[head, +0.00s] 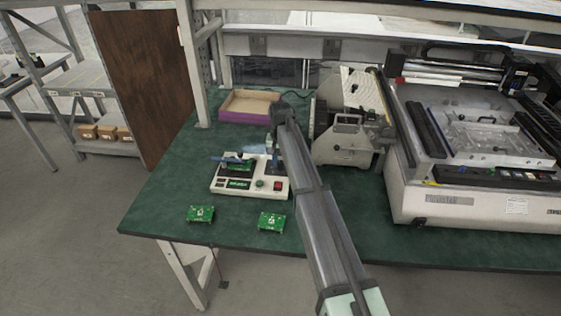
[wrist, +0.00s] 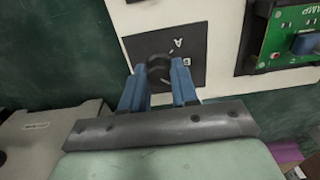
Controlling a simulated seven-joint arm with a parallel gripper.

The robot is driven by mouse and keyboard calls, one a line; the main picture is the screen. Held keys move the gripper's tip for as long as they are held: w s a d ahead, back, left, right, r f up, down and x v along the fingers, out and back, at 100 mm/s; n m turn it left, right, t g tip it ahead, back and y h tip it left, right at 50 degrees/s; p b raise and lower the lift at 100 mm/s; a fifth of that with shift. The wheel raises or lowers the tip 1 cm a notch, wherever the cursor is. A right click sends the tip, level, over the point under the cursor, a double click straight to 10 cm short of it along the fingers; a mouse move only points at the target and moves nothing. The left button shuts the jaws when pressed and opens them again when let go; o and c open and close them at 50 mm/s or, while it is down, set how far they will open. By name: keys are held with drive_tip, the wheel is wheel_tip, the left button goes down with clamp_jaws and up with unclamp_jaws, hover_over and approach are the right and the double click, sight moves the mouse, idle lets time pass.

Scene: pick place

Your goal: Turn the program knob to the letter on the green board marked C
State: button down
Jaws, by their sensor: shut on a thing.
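My gripper (wrist: 158,88) has its two blue fingers shut on the round black program knob (wrist: 159,66). The knob sits on a dark square plate (wrist: 190,42) on the white programmer (wrist: 115,18). A green board (wrist: 290,22) sits in the programmer. Two more green boards, a left one (head: 200,214) and a right one (head: 271,221), lie in front; their markings are unreadable.
A purple-sided open box (head: 246,115) stands behind the programmer. A grey machine (head: 345,148) and a large white printer-like machine (head: 470,206) stand to the right. The green bench top (head: 165,190) is clear left of the programmer.

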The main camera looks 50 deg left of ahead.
sight(281, 162)
drive_tip(key=c, duration=0.8)
unclamp_jaws()
drive_tip(key=shift+c, duration=0.2)
drive_tip(key=shift+r, duration=0.15)
wheel_tip(281, 162, up, 14)
drive_tip(key=shift+f, duration=0.2)
